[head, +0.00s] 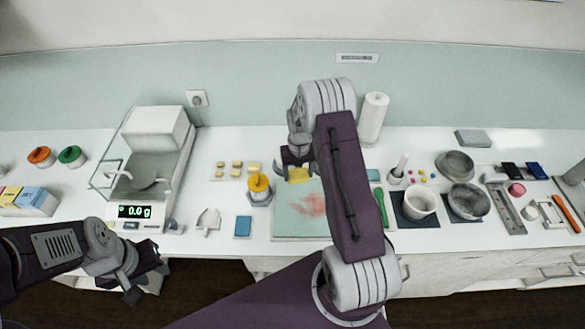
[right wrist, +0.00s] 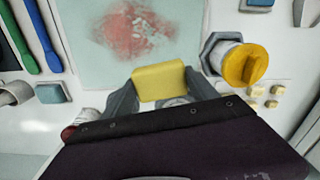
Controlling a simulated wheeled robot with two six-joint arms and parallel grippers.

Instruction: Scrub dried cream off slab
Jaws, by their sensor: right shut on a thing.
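The pale green slab (head: 287,222) lies flat on the counter in front of me, with a blotchy reddish smear (head: 312,204) near its middle. The smear also shows in the right wrist view (right wrist: 135,32). My right gripper (head: 297,166) is shut on a yellow sponge (head: 298,175), at the slab's far edge and away from the smear. The sponge sits between both fingers in the right wrist view (right wrist: 158,82); I cannot tell whether it touches the slab. My right forearm hides the slab's right part in the head view. My left gripper (head: 147,284) is open and empty, low at the counter's front edge.
A yellow-topped jar (head: 259,187) stands just left of the slab, with a blue block (head: 243,227) nearby. Green and blue handled tools (right wrist: 27,37) lie along the other side. A scale (head: 150,165) is at left; a mortar (head: 418,204) and metal bowls (head: 468,202) are at right.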

